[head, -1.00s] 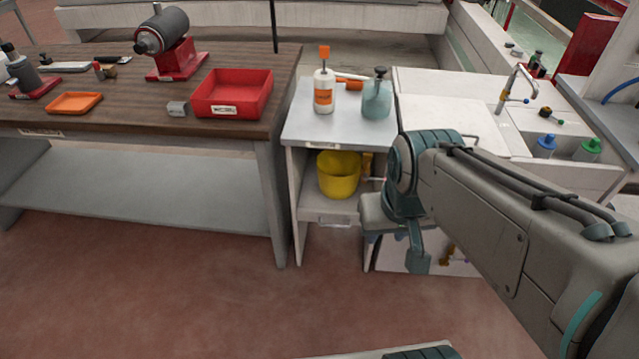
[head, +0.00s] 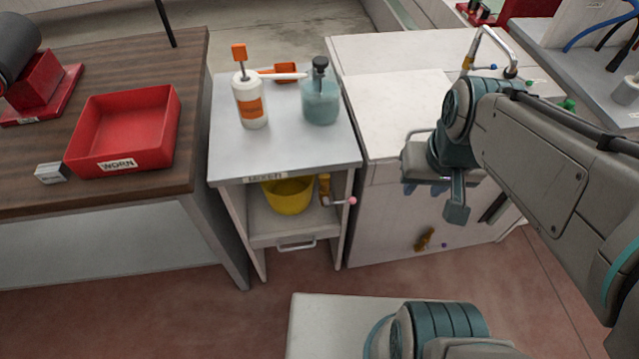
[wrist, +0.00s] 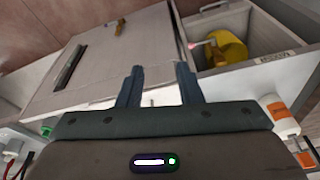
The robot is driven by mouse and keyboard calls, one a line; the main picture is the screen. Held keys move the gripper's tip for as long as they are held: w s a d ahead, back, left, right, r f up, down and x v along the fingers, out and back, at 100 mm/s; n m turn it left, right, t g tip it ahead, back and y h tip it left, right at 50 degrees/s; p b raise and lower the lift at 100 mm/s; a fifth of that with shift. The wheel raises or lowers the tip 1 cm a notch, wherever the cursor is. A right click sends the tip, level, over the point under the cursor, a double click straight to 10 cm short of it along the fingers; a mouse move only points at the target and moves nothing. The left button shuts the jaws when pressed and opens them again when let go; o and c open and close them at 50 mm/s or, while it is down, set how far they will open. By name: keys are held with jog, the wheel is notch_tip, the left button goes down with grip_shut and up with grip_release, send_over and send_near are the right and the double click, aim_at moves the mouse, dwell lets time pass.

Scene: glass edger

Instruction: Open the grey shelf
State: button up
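The grey shelf (head: 344,232) is a small cabinet between the workbench and the sink unit. It has an open front holding a yellow bucket (head: 288,195), and a pale handle (head: 296,244) on its lower front panel. I cannot see any gap at that panel. The handle shows at the top of the wrist view (wrist: 213,5). My gripper (wrist: 159,84) has its two fingers apart with nothing between them. In the head view my gripper (head: 455,205) hangs right of the shelf, before the white sink cabinet, fingers pointing down.
A white bottle (head: 250,100) and a teal pump bottle (head: 320,95) stand on the shelf top. The workbench (head: 150,195) with a red tray (head: 125,130) flanks the left. Floor before the shelf is clear.

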jog(key=w+a+f+n+g+y+b, duration=0.15)
jog(key=f+b, duration=0.25)
jog(key=f, duration=0.4)
jog(key=w+a+f+m+g+y+b, duration=0.1)
jog(key=a+f+g+y+b, duration=0.2)
jog(key=f, duration=0.5)
jog(key=m+t+y+b, duration=0.5)
jog(key=y+b, duration=0.7)
jog(key=b, duration=1)
send_near(300, 247)
jog(key=shift+n+g, duration=0.25)
jog(key=shift+n, duration=0.1)
jog(key=a, duration=0.3)
jog(key=w+a+f+b, duration=0.1)
jog(key=a, duration=0.2)
jog(key=a+b, duration=0.1)
jog(key=a, duration=0.2)
jog(key=shift+w+a+f, duration=0.25)
jog(key=shift+w+a, duration=0.15)
grip_shut()
